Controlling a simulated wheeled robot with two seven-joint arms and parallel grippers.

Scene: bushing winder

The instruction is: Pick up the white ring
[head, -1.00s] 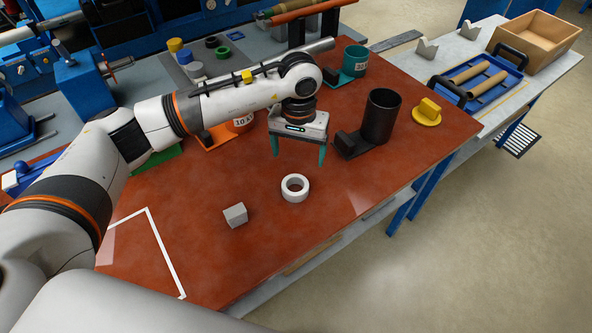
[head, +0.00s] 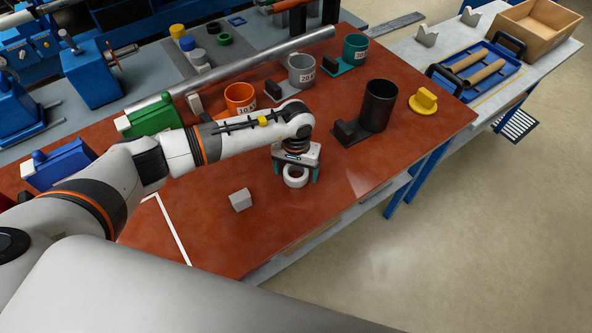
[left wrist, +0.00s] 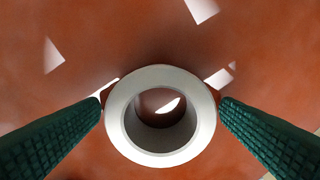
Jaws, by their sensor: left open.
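The white ring (head: 296,181) lies flat on the red-brown table (head: 330,215), with its hole facing up. My left gripper (head: 296,178) is open and points down over the ring, with one green finger on each side of it. In the left wrist view the white ring (left wrist: 160,151) sits between the two fingertips (left wrist: 160,108). The fingers are beside its outer wall; I cannot tell whether they touch it. The gripper body hides part of the ring's far side in the head view. My right gripper is not in view.
A grey block (head: 240,200) lies left of the ring. A black cup (head: 379,106) stands behind right, with a yellow knobbed piece (head: 424,100) beyond. Orange (head: 240,98), grey (head: 301,70) and teal (head: 355,48) cups stand farther back. The table is clear in front of the ring.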

